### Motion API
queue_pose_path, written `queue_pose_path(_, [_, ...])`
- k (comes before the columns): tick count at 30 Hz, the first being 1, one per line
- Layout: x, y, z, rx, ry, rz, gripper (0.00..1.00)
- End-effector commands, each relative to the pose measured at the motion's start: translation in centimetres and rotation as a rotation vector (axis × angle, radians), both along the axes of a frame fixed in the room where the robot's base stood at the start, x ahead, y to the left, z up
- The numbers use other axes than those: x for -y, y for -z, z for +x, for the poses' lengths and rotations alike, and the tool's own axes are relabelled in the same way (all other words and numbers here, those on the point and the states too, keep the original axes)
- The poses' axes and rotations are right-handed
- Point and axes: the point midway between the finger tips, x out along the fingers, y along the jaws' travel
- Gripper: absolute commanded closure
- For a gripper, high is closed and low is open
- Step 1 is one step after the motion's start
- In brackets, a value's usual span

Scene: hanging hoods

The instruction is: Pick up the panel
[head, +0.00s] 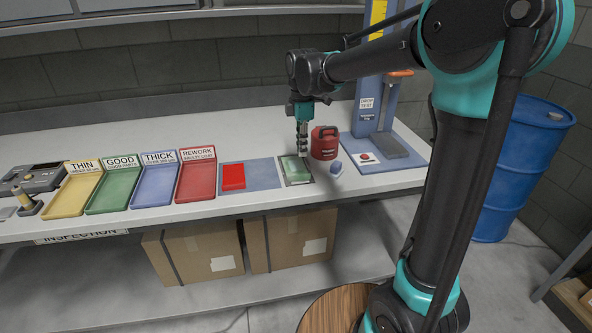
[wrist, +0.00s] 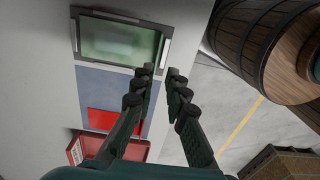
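A pale green, glassy panel (head: 296,167) lies in a dark-rimmed grey frame (head: 309,180) on the bench. In the wrist view the green panel (wrist: 118,40) fills the frame (wrist: 164,48) at the top. A flat red piece (head: 233,177) lies on a blue-grey mat (head: 263,176) left of it, and also shows in the wrist view (wrist: 101,121). My gripper (head: 302,150) hangs above the green panel's far side in the head view. In the wrist view my gripper (wrist: 161,70) is open, with a narrow empty gap between the fingertips.
Labelled trays, the nearest being the red rework tray (head: 196,181), line the left. A blue barrel (head: 520,165) stands beyond the bench.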

Motion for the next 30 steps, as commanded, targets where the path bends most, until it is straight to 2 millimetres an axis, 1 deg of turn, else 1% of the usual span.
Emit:
queue_pose_path(1, [0.0,1.1,0.0,0.000,0.000,0.000,0.86])
queue_pose_path(3, [0.0,2.3,0.0,0.000,0.001,0.000,0.86])
queue_pose_path(6, [0.0,3.6,0.0,0.000,0.001,0.000,0.86])
queue_pose_path(14, [-0.1,5.3,0.1,0.000,0.001,0.000,0.86])
queue_pose_path(21, [-0.3,8.7,0.3,0.001,0.001,0.001,0.86])
queue_pose_path(25, [-0.3,9.7,0.3,0.002,0.001,0.003,0.86])
queue_pose_path(30, [-0.3,9.8,0.3,0.002,0.001,0.003,0.86])
